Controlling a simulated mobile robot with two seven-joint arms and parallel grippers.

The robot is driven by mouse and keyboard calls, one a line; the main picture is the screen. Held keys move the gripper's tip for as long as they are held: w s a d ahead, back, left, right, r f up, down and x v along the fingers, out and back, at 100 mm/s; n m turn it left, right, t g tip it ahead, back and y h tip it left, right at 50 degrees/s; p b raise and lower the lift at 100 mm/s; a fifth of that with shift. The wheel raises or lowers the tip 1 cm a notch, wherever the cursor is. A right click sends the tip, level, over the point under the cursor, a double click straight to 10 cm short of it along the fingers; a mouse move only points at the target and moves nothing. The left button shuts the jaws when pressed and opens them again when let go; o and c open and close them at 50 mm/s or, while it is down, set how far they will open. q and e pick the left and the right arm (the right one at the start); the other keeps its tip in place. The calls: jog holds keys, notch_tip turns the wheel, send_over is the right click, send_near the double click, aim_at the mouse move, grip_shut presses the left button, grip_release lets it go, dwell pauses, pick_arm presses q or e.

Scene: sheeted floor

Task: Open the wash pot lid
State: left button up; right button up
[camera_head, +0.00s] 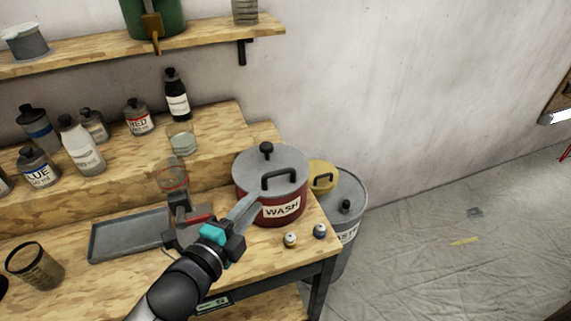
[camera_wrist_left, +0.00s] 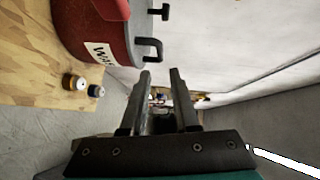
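The wash pot (camera_head: 284,213) is red with a white WASH label and stands on the right end of the wooden bench. Its grey lid (camera_head: 254,170) sits on it, with a black knob (camera_head: 266,149) and a black loop handle (camera_head: 279,177) near the front edge. My left gripper (camera_head: 248,207) is in front of the pot's lower left side in the head view. In the left wrist view my left gripper (camera_wrist_left: 161,72) is open and empty, its fingertips just off the loop handle (camera_wrist_left: 154,50); the pot (camera_wrist_left: 92,30) is cut off at the top. My right gripper is not in view.
Two small bottles (camera_head: 290,240) stand before the pot. A grey waste bin (camera_head: 347,205) and a yellow-lidded container (camera_head: 322,178) are right of it. A grey tray (camera_head: 125,237), a glass beaker (camera_head: 182,138) and several bottles are left. The sheeted floor (camera_head: 450,240) at right is mostly clear.

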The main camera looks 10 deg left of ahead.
aim_at(282, 170)
pick_arm(q)
jog(key=x, duration=1.5)
jog(key=shift+r, duration=0.1)
grip_shut()
dwell(1.2)
